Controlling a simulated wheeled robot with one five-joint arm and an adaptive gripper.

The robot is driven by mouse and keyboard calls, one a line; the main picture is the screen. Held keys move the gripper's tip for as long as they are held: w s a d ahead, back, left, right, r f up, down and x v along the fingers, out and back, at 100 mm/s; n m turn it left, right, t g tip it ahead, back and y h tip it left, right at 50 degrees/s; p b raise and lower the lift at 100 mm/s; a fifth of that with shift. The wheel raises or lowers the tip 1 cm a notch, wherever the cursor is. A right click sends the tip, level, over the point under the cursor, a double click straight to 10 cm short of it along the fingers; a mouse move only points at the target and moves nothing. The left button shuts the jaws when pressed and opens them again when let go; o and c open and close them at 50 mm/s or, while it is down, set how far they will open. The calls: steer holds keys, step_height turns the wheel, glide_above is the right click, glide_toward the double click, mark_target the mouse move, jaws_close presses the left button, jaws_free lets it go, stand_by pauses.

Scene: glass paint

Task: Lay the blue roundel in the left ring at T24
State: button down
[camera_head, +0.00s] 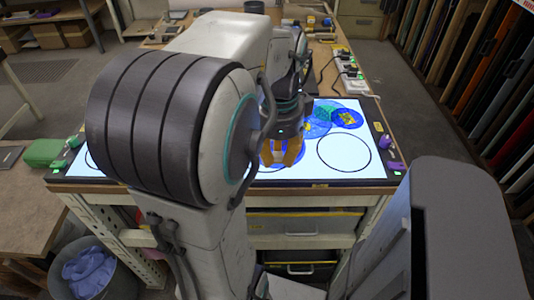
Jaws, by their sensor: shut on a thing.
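My gripper (282,152), with orange fingers, is low over the lit white panel (385,172), near its front edge. It is shut on a blue roundel (301,155), of which only blue edges show around the fingers. Whether the roundel touches the panel cannot be told. A black ring outline (371,155) lies empty to the right of my gripper. A piece of another ring outline (87,160) shows at the panel's left end; my arm hides the rest. The T24 label cannot be read.
Overlapping blue and teal glass discs (318,127) lie behind my gripper, with another blue disc (346,118) bearing a yellow patch. Purple blocks (385,142) stand at the right edge. A green box (42,152) is at far left. My arm blocks the panel's left half.

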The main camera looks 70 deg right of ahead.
steer(key=w+d+f, duration=0.1)
steer(key=d, duration=0.1)
steer(key=w+d+f+p, duration=0.1)
steer(key=w+d+f, duration=0.1)
steer(key=w+d+f+p, duration=0.1)
steer(key=d, duration=0.1)
steer(key=shift+w+f, duration=0.2)
steer(key=shift+w, duration=0.1)
steer(key=shift+f, duration=2.1)
steer(key=shift+f, duration=0.1)
steer(key=c, duration=1.2)
jaws_free()
